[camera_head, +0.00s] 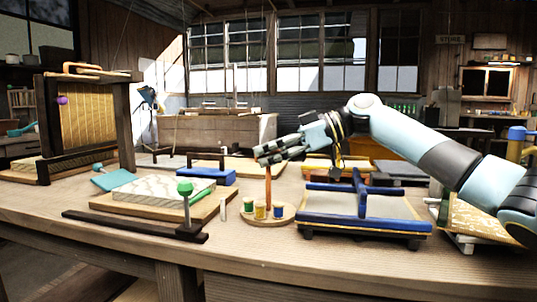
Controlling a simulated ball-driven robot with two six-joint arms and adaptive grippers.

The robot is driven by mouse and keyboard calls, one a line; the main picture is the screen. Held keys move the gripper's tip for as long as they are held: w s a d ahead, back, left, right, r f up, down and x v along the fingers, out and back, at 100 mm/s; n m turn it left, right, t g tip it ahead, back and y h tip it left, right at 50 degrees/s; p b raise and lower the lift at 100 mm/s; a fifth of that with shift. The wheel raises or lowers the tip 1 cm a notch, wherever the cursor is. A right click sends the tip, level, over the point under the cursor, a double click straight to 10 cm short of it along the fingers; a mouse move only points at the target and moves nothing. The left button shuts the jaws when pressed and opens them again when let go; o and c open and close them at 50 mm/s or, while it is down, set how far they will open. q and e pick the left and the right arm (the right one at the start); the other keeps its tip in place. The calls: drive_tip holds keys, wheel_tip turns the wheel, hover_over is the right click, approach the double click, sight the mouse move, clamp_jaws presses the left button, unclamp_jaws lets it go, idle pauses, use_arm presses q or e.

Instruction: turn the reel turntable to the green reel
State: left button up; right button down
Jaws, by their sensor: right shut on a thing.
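The reel turntable (289,213) is a round wooden disc on the workbench with an upright orange-brown post (268,188) at its middle. The green reel (248,205) stands on the left of the disc, a yellow reel (261,211) at the front and a blue reel (278,211) on the front right. My right gripper (266,157) reaches in from the right above the disc and is shut on the top of the post, which its fingers partly hide. The back of the disc is partly hidden behind the post and reels. My left gripper is not in view.
A blue-framed tray (385,207) stands close right of the turntable. On the left are a board with a pale marbled slab (160,188), a green-knobbed lever (186,190) and a dark bar (130,226). A small white peg (223,209) stands just left of the turntable.

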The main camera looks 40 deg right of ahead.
drive_tip(key=c, duration=1.4)
unclamp_jaws()
drive_tip(key=shift+o, duration=0.2)
drive_tip(key=v, duration=0.7)
drive_tip(key=shift+d, duration=0.2)
drive_tip(key=shift+s, duration=0.1)
